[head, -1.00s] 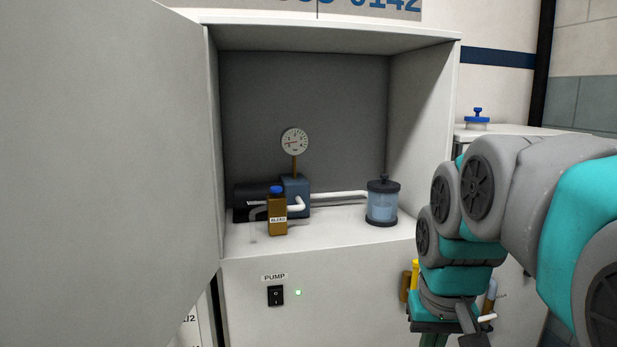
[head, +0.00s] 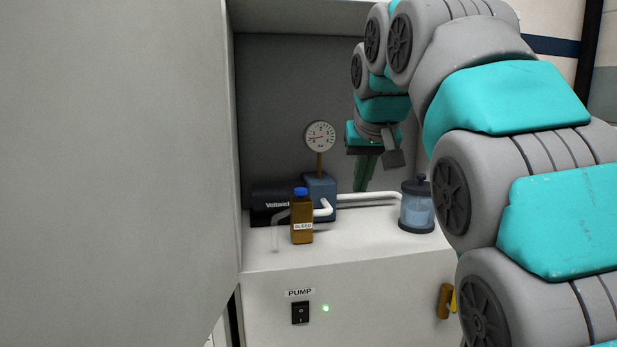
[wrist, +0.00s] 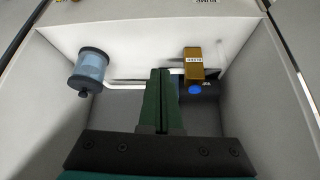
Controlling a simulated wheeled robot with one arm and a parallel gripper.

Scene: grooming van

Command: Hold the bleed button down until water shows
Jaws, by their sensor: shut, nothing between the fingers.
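The brass bleed block (head: 302,224), labelled BLEED, stands on the cabinet shelf with a blue button (head: 300,192) on top. In the wrist view the block (wrist: 193,63) and its blue button (wrist: 195,89) lie right of my fingers. A thin clear outlet tube (head: 276,237) hangs at the block's left; I cannot make out water in it. My gripper (head: 362,188) is shut and empty, pointing down inside the cabinet, right of the block and apart from it. It also shows in the wrist view (wrist: 161,72).
A blue pump (head: 321,187) with a gauge (head: 320,136) stands behind the block. A white pipe (head: 368,198) runs right to a clear strainer bowl (head: 417,210). The open cabinet door (head: 115,170) blocks the left. Below are the pump switch (head: 300,313) and a lit green lamp (head: 325,308).

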